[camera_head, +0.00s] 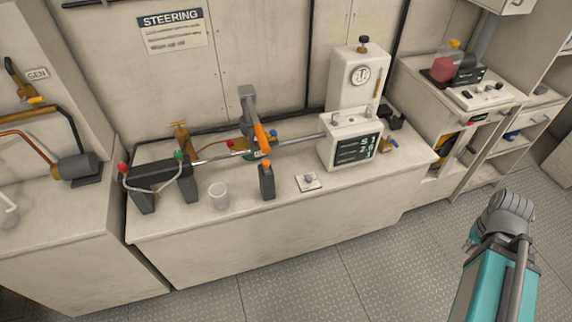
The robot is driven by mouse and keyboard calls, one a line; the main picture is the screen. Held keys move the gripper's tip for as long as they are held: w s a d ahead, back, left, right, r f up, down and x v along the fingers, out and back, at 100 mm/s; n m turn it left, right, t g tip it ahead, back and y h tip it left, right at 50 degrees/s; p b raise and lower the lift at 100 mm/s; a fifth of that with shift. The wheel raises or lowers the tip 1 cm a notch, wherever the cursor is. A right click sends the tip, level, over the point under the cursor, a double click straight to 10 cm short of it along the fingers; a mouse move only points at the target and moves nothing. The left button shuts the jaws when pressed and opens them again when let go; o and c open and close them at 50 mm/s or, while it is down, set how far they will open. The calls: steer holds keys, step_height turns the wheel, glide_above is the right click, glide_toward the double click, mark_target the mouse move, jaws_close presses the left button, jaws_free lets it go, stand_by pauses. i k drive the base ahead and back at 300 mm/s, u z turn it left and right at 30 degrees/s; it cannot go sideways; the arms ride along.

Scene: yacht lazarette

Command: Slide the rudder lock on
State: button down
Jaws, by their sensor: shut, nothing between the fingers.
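On the steering bench (225,240), a horizontal metal rod (300,138) runs between a dark cylinder (160,172) at left and a white box with a display (350,140) at right. A grey upright bracket (247,103) stands behind the rod, with an orange bar (262,138) leaning in front of it. A dark block with an orange top (266,182) stands apart on the bench front. I cannot tell which of these is the rudder lock. My gripper (507,212) is at the lower right, shut and empty, over the floor and well away from the bench.
A white cup (218,196) and a small plate with a knob (309,181) are on the bench front. A gauge cabinet (352,85) stands behind. Shelving (470,105) is at right, another counter (50,215) at left. The floor (370,270) before the bench is clear.

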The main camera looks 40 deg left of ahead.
mark_target(266, 163)
steer(key=z, duration=0.2)
steer(key=k, duration=1.5)
steer(key=u, duration=0.9)
steer(key=i, duration=1)
